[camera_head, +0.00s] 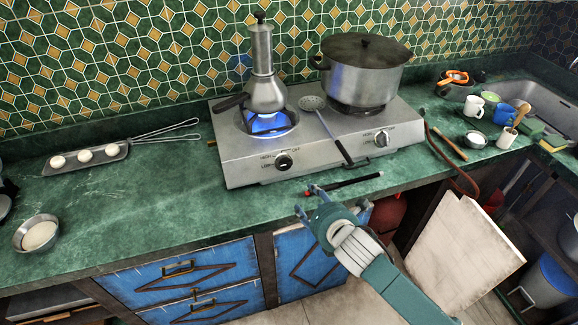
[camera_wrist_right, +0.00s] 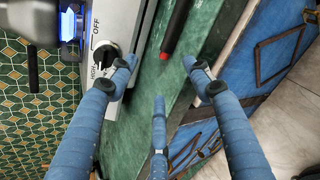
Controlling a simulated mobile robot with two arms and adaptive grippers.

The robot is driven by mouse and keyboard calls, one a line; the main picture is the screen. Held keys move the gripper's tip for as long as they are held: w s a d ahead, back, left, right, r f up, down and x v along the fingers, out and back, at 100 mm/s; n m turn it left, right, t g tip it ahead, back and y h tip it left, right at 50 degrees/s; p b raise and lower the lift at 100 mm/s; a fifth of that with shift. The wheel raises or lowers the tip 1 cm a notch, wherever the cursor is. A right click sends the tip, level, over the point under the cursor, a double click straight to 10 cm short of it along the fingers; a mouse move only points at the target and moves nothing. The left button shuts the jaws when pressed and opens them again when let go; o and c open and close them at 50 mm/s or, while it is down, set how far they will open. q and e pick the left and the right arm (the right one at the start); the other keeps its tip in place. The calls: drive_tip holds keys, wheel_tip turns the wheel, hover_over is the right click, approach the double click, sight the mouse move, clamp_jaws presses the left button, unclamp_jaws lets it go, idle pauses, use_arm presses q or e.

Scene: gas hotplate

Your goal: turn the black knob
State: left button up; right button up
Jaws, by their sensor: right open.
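The gas hotplate (camera_head: 237,158) stands on the green counter. Its left knob is black (camera_head: 284,161), on the front panel below the lit burner. In the right wrist view this black knob (camera_wrist_right: 106,53) is at upper left, next to the OFF and HIGH marks. A second, greyer knob (camera_head: 381,138) is on the right of the panel. My right gripper (camera_head: 314,200) is open and empty, in front of and below the panel. In the wrist view its blue fingers (camera_wrist_right: 160,80) are spread, with one tip close to the black knob; I cannot tell whether they touch. My left gripper is not in view.
A moka pot (camera_head: 264,92) stands over a blue flame (camera_head: 264,123). A large lidded pot (camera_head: 362,75) is on the right burner, with a skimmer (camera_head: 324,118) between. A black, red-tipped stick (camera_head: 345,184) lies on the counter before the hotplate. Cups (camera_head: 487,103) are at right.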

sight(287, 165)
drive_tip(key=w+a+r+n+t+y, duration=0.1)
drive_tip(key=w+a+r+n, duration=0.15)
drive_tip(key=r+n, duration=0.5)
drive_tip(key=shift+m, duration=0.45)
drive_tip(key=x, duration=0.6)
drive_tip(key=a+p+x, duration=0.1)
drive_tip(key=x, duration=0.3)
drive_tip(key=shift+s+r, duration=0.15)
drive_tip(key=shift+r, duration=0.1)
drive_tip(key=c, duration=1.1)
